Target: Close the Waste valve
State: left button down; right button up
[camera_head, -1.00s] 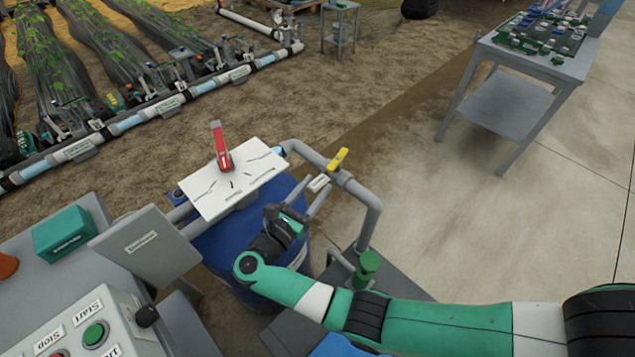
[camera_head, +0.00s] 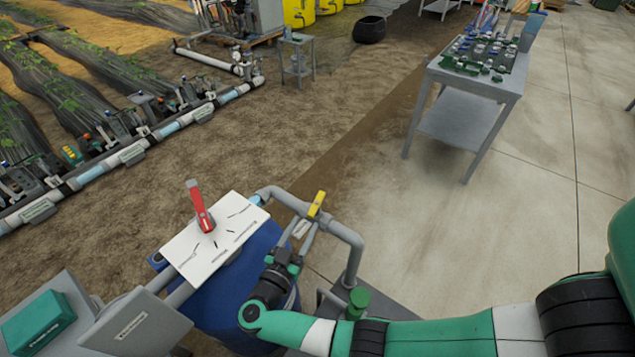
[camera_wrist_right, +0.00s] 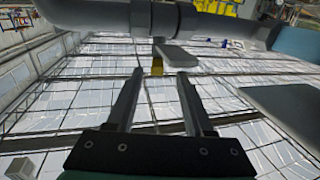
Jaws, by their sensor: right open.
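A yellow valve handle (camera_head: 317,204) stands on the grey pipe just beyond my right gripper. In the head view it slants across the line of the pipe. A small pale tag (camera_head: 301,229) hangs beside it, its writing too small to read. My right gripper (camera_head: 299,230) is open, with its fingers pointing up at the tag and handle from the near side. My left gripper is out of view.
A red handle (camera_head: 200,207) stands on a white plate (camera_head: 215,248) left of the gripper. A blue barrel (camera_head: 230,295) is below. The grey pipe (camera_head: 347,236) bends down right of the handle. A grey table (camera_head: 480,82) stands farther back, with clear floor between.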

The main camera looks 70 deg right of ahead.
aim_at(321, 195)
jog(key=shift+s+d+r, duration=0.15)
jog(key=shift+s+r, duration=0.05)
jog(key=shift+s, duration=0.05)
jog(key=shift+d+b, duration=0.3)
jog(key=shift+d, duration=0.1)
jog(key=d+b, duration=0.2)
jog(key=d, duration=0.7)
jog(key=shift+w+d+b, duration=0.1)
jog(key=shift+d+b, duration=0.2)
jog(key=shift+d, duration=0.5)
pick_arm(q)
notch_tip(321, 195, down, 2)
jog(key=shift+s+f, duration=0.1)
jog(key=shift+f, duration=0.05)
pick_arm(e)
jog(key=shift+r, duration=0.1)
grip_shut()
